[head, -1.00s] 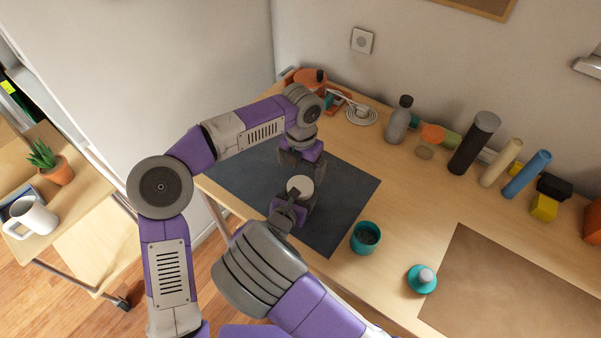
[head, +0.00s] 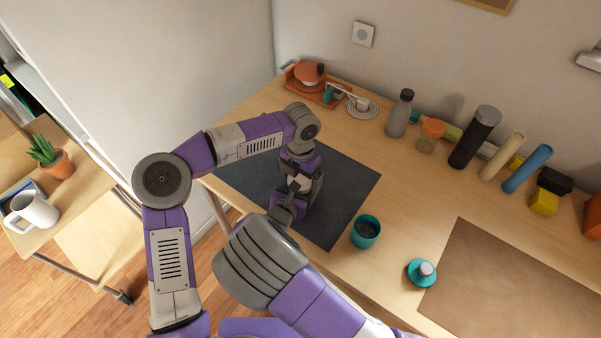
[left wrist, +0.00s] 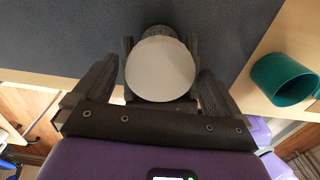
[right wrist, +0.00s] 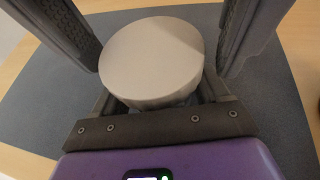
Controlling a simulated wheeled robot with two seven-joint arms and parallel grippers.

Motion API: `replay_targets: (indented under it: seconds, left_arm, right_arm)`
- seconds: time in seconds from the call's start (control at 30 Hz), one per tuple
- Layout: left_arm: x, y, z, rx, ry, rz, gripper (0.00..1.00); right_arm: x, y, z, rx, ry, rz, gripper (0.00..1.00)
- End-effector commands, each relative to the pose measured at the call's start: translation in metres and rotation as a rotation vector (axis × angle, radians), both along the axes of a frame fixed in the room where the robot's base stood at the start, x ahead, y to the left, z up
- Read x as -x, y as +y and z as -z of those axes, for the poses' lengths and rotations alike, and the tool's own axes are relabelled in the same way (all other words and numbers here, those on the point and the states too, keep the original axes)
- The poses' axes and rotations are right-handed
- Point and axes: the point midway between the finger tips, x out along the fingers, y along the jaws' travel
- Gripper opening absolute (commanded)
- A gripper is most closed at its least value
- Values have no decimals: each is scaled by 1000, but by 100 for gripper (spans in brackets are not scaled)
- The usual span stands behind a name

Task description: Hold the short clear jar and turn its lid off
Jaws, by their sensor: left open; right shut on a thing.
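The short jar has a round pale grey lid (left wrist: 160,69), which also shows in the right wrist view (right wrist: 152,58). In the head view the lid (head: 299,184) is mostly hidden between the grippers. My left gripper (left wrist: 157,80) is open, with one finger on each side of the lid and gaps showing. My right gripper (right wrist: 157,98) is shut on the jar below the lid. The jar's body is almost wholly hidden by the lid and fingers; a little shows beyond the lid in the left wrist view (left wrist: 156,31).
Both grippers are over a dark mat (head: 345,190) on the wooden table. A teal cup (head: 365,232) and a teal round piece with a grey knob (head: 421,273) stand to the right. A grey bottle (head: 399,115) and several cylinders stand along the back.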

Motion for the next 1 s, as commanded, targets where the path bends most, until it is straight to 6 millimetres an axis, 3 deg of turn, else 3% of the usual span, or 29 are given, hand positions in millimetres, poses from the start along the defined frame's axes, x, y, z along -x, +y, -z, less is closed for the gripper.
replay_targets:
  seconds: [0.13, 0.5, 0.63, 0.83, 1.0]
  left_arm:
    - [0, 0, 0, 0, 0, 0, 96]
    - [0, 0, 0, -1, 1, 0, 41]
    - [0, 0, 0, -3, -1, -53, 40]
    - [0, 0, 0, -3, 1, -264, 40]
    - [0, 0, 0, -1, 0, -298, 39]
  right_arm:
    - [0, 0, 0, 0, 0, 0, 0]
    - [0, 0, 0, 0, 0, 0, 0]
    - [0, 0, 0, 0, 0, 0, 0]
    - [0, 0, 0, 0, 0, 0, 0]
    - [0, 0, 0, 0, 0, 0, 0]
